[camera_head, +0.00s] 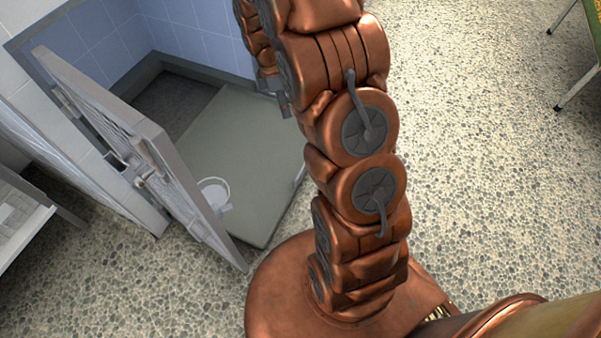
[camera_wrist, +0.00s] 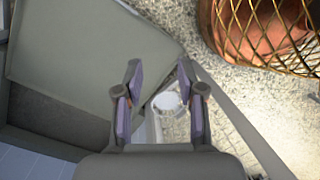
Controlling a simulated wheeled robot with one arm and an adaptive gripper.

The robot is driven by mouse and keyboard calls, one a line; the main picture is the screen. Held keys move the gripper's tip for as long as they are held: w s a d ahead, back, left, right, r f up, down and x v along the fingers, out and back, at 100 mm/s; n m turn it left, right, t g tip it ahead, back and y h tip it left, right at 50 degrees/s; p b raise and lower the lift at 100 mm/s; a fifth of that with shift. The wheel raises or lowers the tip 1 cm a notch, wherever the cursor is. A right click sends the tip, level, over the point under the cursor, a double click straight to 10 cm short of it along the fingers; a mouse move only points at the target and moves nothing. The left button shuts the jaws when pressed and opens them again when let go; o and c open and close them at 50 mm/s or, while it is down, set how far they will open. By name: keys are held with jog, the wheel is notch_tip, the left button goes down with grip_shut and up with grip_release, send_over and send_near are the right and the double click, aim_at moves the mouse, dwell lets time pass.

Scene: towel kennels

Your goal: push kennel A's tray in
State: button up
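Kennel A's tray, which I take to be the flat grey-green slab (camera_head: 245,150), lies partly inside the blue-tiled kennel and sticks out past its front onto the pebbled floor. A strip of darker kennel floor (camera_head: 175,100) shows behind it. The tray also fills the upper left of the wrist view (camera_wrist: 90,50). The kennel door (camera_head: 150,150) stands open to the left of the tray. In the wrist view my gripper (camera_wrist: 157,75) has its two fingers apart with nothing held, over the tray's edge. In the head view my arm hides part of the tray's right side.
A round white bowl (camera_head: 213,190) is close to the open door's inner side; it also shows in the wrist view (camera_wrist: 167,100). I cannot tell what supports it. A pale shelf-like unit (camera_head: 25,215) is at far left.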

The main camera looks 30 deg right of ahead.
jog(key=shift+w+d+f+n+b, duration=1.35)
jog(key=shift+f+b, duration=1.3)
jog(key=shift+f, duration=5.5)
jog(key=shift+w+d+f+n+b, duration=0.7)
jog(key=shift+d+f+n+b, duration=1.65)
jog(key=shift+f, duration=5.75)
jog(key=shift+w+d+f+n+b, duration=1.25)
jog(key=shift+f+b, duration=1.7)
jog(key=shift+f, duration=5.2)
jog(key=shift+s+a, duration=0.1)
jog(key=shift+s, duration=0.1)
jog(key=shift+c, duration=0.2)
grip_shut()
